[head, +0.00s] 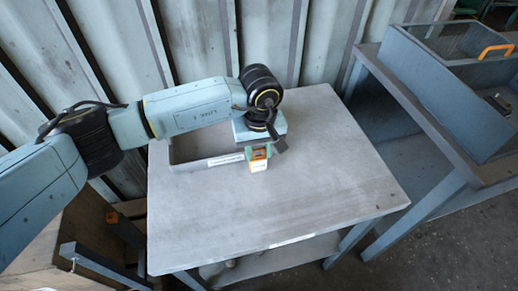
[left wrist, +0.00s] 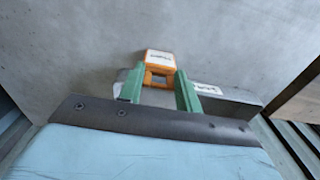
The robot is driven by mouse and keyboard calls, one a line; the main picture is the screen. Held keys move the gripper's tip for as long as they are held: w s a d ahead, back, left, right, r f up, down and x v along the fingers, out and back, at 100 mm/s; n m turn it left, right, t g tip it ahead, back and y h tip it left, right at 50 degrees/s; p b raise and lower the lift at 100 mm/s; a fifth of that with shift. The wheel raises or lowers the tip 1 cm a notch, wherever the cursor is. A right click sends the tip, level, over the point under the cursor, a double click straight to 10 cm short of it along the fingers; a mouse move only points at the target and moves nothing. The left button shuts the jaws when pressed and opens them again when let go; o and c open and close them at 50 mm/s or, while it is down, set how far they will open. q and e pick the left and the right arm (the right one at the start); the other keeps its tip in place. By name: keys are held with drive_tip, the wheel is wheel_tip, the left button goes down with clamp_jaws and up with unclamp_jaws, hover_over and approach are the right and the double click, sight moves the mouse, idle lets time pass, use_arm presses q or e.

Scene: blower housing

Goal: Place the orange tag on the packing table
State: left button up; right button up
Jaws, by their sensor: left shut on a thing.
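The orange tag (head: 259,154) with a white label face is at the fingertips of my left gripper (head: 257,152), above or on the grey packing table (head: 300,205). In the left wrist view the tag (left wrist: 160,60) sits between the two green fingers of the left gripper (left wrist: 158,80), which are shut on it. The tag's lower end is close to the tabletop; I cannot tell whether it touches. My right gripper is not in view.
A grey open-frame or tray-like thing with a white label (head: 224,160) lies on the table right beside the gripper. The table's front and right are clear. A bench with a blue-grey bin (head: 440,95) stands at right. A brown box-like surface (head: 75,235) is at lower left.

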use_arm(q)
drive_tip(key=shift+f, duration=0.2)
drive_tip(key=o, duration=0.9)
drive_tip(key=shift+r, duration=0.1)
drive_tip(key=shift+o, duration=0.4)
drive_tip(key=shift+r, duration=0.1)
drive_tip(key=shift+r, duration=0.25)
wheel_tip(320, 180, up, 12)
drive_tip(key=shift+s+f, duration=0.2)
